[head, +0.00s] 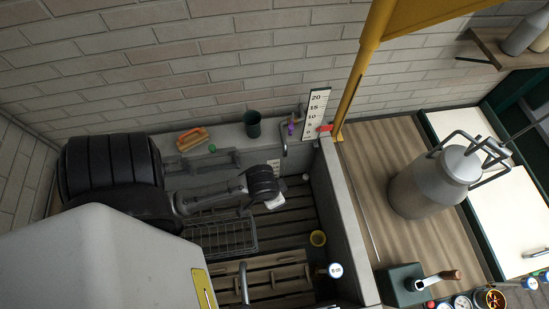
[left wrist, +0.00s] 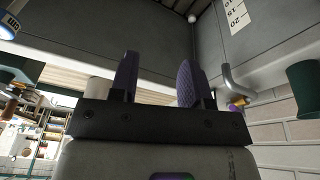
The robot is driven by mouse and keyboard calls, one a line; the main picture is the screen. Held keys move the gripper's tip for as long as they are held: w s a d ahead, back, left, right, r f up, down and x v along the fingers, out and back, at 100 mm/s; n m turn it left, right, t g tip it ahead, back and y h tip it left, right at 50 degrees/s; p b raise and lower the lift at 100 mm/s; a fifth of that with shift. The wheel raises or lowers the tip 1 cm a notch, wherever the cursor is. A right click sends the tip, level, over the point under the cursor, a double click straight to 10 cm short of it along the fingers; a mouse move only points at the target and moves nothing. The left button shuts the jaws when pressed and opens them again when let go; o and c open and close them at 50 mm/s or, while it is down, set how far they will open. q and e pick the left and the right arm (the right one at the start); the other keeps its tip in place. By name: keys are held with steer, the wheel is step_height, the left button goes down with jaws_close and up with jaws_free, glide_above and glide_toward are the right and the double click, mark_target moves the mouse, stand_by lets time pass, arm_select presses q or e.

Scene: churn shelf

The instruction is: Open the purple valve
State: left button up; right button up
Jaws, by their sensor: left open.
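The purple valve (head: 291,128) is a small purple handle on a brass-coloured tap with a grey bent spout, at the back wall of the sink beside the number scale. It also shows in the left wrist view, right of the fingers, as a purple and brass piece (left wrist: 238,102) by the grey pipe. My left gripper (left wrist: 158,78) is open, with two purple fingers apart and nothing between them. In the head view my left arm ends over the sink, below the valve and apart from it; its fingertips are hard to make out there. My right gripper is in neither view.
A dark green cup (head: 252,125) and an orange-handled brush (head: 192,138) stand on the ledge left of the valve. A number scale (head: 316,112) and a yellow post (head: 358,80) are right of it.

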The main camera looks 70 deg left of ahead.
arm_select(q)
steer(key=shift+s+d, duration=0.2)
steer(key=shift+d, duration=0.1)
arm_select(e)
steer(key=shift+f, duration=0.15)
arm_select(q)
steer(key=shift+c, duration=0.3)
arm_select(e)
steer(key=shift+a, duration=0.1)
